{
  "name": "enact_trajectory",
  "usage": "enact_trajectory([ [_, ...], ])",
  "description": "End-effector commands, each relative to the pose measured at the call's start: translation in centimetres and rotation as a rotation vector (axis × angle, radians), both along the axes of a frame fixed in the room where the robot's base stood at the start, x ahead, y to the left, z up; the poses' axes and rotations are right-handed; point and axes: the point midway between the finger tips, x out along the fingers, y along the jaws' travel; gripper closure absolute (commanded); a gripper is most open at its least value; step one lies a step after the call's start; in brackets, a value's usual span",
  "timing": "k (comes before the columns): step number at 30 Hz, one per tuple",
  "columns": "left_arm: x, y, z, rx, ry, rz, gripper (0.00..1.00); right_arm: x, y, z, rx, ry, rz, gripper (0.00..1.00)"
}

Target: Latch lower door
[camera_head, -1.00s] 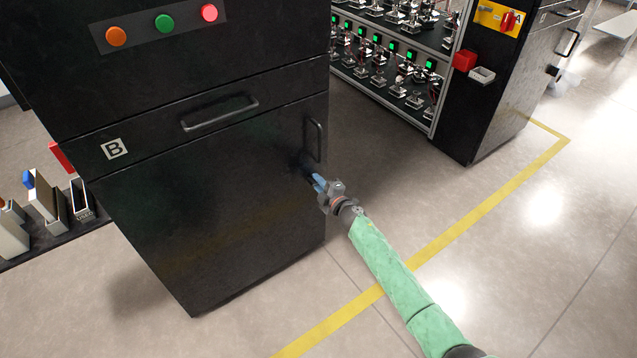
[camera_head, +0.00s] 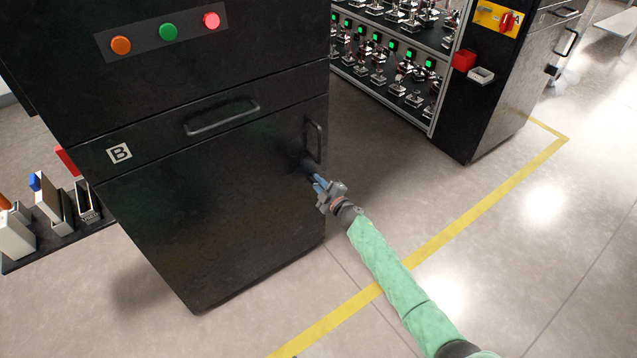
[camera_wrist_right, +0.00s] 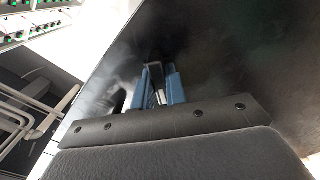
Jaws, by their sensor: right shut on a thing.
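The lower door (camera_head: 215,205) is the black front panel of cabinet B. It looks flush with the cabinet, and a vertical handle (camera_head: 317,141) sits near its right edge. My right gripper (camera_head: 316,181) is at the door's right edge, just below that handle. In the right wrist view, its blue fingers (camera_wrist_right: 163,90) are shut on a small dark latch (camera_wrist_right: 153,66) against the black surface. The latch is mostly hidden by the fingers, so I cannot tell its exact position. My left gripper is not in view.
An upper drawer handle (camera_head: 222,118) and orange, green and red buttons (camera_head: 168,32) are above the door. A low tray (camera_head: 55,245) of parts stands at left. Racks of devices (camera_head: 395,65) and another black cabinet (camera_head: 490,90) stand behind. The floor at right is clear.

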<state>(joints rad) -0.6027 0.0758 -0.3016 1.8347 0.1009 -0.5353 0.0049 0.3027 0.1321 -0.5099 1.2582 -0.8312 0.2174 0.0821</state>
Motion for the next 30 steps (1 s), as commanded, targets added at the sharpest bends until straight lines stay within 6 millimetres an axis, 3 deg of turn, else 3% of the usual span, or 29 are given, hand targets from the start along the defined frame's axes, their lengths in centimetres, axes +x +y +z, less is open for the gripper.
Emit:
enact_trajectory([
  [14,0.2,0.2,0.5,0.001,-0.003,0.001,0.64,0.0,-0.1,0.0,0.030,0.023,0.000,1.00],
  [30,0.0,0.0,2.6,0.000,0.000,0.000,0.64,0.0,-0.1,0.1,0.209,0.154,-0.001,1.00],
])
